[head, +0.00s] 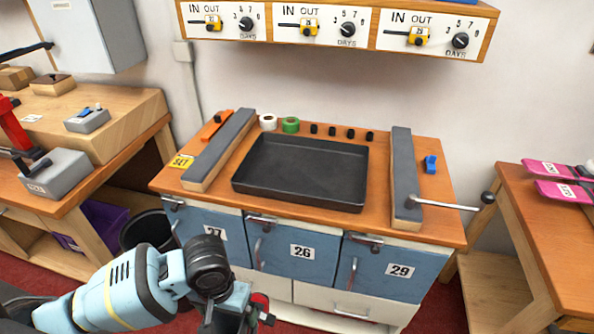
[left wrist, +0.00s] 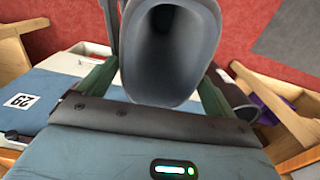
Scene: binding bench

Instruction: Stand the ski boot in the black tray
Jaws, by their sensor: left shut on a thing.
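The black tray (head: 298,172) lies empty and flat in the middle of the wooden bench top in the head view. My left gripper (head: 243,312) is low at the bottom of the head view, in front of the bench and below the height of its top. In the left wrist view, the grey ski boot (left wrist: 172,60) is between the gripper's fingers, with its dark hollow opening facing the camera. The gripper is shut on it. The boot's lower part is hidden in the wrist view, and I cannot make out the boot clearly in the head view. My right gripper is not in view.
Long grey-topped bars (head: 219,150) (head: 405,176) flank the tray. A metal lever with a ball knob (head: 487,198) sticks out at right. Tape rolls (head: 290,125) and small black pegs stand behind the tray. Blue cabinet doors (head: 300,252) front the bench. A black bin (head: 146,230) stands left.

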